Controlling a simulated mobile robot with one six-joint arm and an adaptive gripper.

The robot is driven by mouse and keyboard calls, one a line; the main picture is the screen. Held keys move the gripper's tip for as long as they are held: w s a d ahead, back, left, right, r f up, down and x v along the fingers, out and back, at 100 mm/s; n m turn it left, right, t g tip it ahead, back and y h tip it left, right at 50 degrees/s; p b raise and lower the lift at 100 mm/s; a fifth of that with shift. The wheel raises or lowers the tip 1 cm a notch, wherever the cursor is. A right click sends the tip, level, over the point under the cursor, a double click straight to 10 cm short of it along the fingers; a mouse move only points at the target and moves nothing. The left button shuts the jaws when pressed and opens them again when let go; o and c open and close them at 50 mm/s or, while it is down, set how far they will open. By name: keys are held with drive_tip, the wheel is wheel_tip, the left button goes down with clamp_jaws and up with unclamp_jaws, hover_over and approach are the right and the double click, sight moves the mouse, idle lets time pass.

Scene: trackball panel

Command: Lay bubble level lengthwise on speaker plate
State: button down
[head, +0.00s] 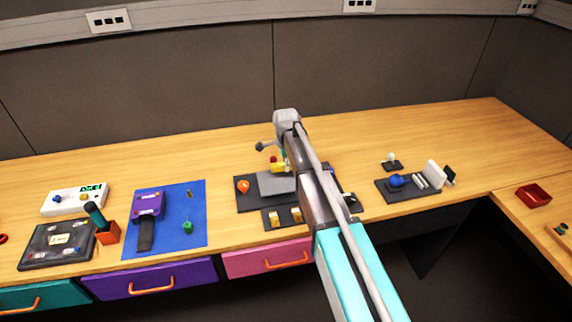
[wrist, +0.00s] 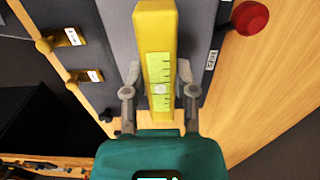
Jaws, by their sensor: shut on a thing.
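The yellow bubble level (wrist: 157,30) is held between the two fingers of my gripper (wrist: 159,80) in the wrist view. It points away from the palm, and a light green strip with a vial lies along its face. Its yellow end also shows in the head view (head: 279,168), at the far edge of the grey speaker plate (head: 272,186). The plate lies on the dark panel left of my arm, which hides part of it. In the wrist view grey surface shows on both sides of the level. I cannot tell whether the level touches the plate.
A red ball knob (wrist: 250,18) stands near the level's upper right in the wrist view. Yellow pegs with white labels (wrist: 68,38) stand to the left. A blue mat (head: 170,240) lies left of the panel; another dark board (head: 410,192) lies right.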

sight(286, 179)
drive_tip(key=shift+f+b, duration=2.15)
drive_tip(key=shift+f, duration=0.3)
drive_tip(key=shift+c, duration=1.7)
unclamp_jaws()
drive_tip(key=shift+r, duration=0.15)
